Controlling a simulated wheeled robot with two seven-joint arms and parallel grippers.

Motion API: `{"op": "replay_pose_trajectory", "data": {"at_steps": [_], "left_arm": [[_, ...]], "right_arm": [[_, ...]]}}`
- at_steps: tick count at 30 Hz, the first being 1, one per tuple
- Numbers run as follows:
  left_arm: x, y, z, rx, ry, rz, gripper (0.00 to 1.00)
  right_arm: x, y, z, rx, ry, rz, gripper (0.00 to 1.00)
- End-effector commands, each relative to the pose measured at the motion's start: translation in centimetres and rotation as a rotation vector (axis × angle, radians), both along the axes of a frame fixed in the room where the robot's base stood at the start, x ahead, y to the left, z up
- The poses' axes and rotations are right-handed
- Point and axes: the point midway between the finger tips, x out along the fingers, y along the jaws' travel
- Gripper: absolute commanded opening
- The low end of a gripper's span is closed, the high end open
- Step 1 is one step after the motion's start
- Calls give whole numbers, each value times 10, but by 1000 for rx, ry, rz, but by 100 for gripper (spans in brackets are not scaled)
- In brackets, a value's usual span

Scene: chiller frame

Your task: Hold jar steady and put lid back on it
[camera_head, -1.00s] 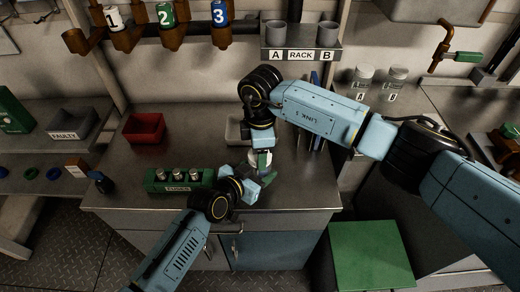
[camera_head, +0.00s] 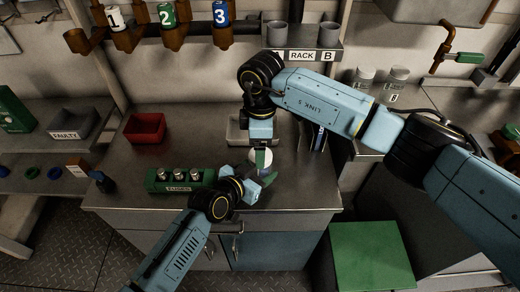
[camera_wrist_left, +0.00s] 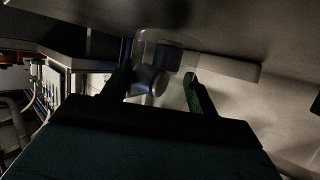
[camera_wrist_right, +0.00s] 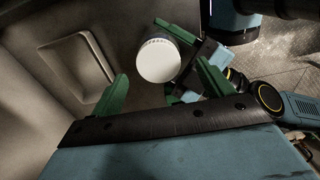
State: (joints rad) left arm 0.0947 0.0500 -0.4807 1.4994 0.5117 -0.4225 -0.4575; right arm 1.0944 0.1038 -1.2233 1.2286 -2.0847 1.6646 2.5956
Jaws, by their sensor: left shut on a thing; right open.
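My left gripper (camera_head: 258,178) is shut on the clear jar (camera_wrist_left: 142,45), whose see-through wall shows between its green fingers in the left wrist view (camera_wrist_left: 157,82). The white round lid (camera_wrist_right: 158,61) shows from above in the right wrist view and lies over the spot where the left gripper holds the jar. It also shows in the head view (camera_head: 255,156), partly behind a green finger. My right gripper (camera_wrist_right: 162,80) is open, with a finger on either side of the lid and gaps to it. I cannot tell whether the lid is fully seated.
A green block with several silver-topped pieces (camera_head: 178,180) stands left of the left gripper. A red bin (camera_head: 145,128) is at the back left. A pale tray (camera_head: 236,132) lies behind the right gripper. Two lidded jars (camera_head: 397,78) stand on the right counter.

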Motion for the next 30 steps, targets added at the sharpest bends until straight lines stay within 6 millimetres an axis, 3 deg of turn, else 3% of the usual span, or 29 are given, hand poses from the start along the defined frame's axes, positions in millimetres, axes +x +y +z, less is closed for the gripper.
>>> {"op": "replay_pose_trajectory", "data": {"at_steps": [6, 12, 25, 26, 30], "left_arm": [[0, 0, 1, -1, -1, 0, 0], [0, 0, 1, -1, -1, 0, 0], [0, 0, 1, -1, -1, 0, 0], [0, 0, 1, -1, -1, 0, 61], [0, 0, 1, -1, -1, 0, 80]], "right_arm": [[2, -1, 50, 1, -4, 1, 79], [3, -1, 80, 1, -2, -1, 79], [3, -1, 90, 1, -1, 0, 79], [3, -1, 90, 0, -1, 0, 79], [3, -1, 90, 0, 0, 0, 79]]}}
